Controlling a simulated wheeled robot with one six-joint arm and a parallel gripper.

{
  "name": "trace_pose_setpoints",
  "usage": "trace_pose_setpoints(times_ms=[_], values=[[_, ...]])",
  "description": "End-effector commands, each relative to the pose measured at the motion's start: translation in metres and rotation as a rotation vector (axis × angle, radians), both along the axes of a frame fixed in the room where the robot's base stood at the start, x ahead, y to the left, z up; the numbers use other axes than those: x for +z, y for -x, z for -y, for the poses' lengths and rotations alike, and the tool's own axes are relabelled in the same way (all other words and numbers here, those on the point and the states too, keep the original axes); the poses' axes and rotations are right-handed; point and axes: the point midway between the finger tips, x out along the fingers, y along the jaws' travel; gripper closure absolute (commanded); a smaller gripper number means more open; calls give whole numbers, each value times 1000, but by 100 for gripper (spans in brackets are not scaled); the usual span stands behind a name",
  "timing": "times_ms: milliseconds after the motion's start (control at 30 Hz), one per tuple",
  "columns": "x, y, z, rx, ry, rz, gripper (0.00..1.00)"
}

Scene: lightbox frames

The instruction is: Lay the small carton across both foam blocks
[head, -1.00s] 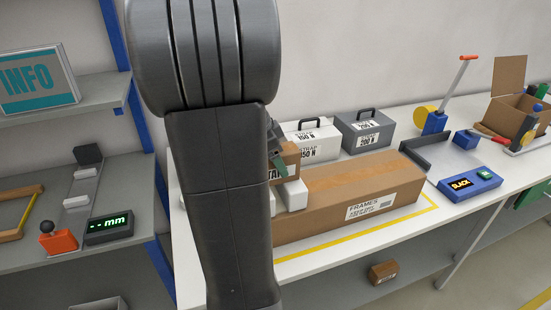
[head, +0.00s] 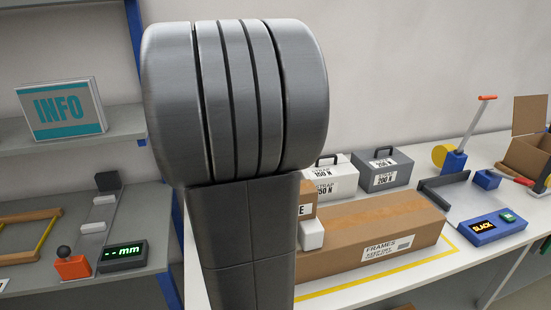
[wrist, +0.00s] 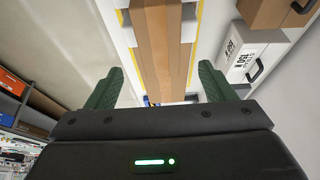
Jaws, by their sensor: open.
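The small carton (head: 307,198) is brown with a white label; it shows at the right edge of my arm in the head view, and its left part is hidden. The carton appears to sit on this block; the second foam block is hidden, so I cannot tell whether the carton spans both. My gripper (wrist: 158,88) is open in the wrist view, with its green fingers wide apart and nothing between the tips. The head view does not show it.
A blue device (head: 491,228) sits at right. Shelves with an INFO sign (head: 60,108) stand left.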

Motion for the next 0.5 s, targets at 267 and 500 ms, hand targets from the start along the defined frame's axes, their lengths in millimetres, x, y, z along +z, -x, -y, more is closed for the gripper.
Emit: trace_pose_setpoints(times_ms=[267, 500], values=[[21, 2, -9, 0, 0, -1, 24], [22, 2, -9, 0, 0, -1, 24]])
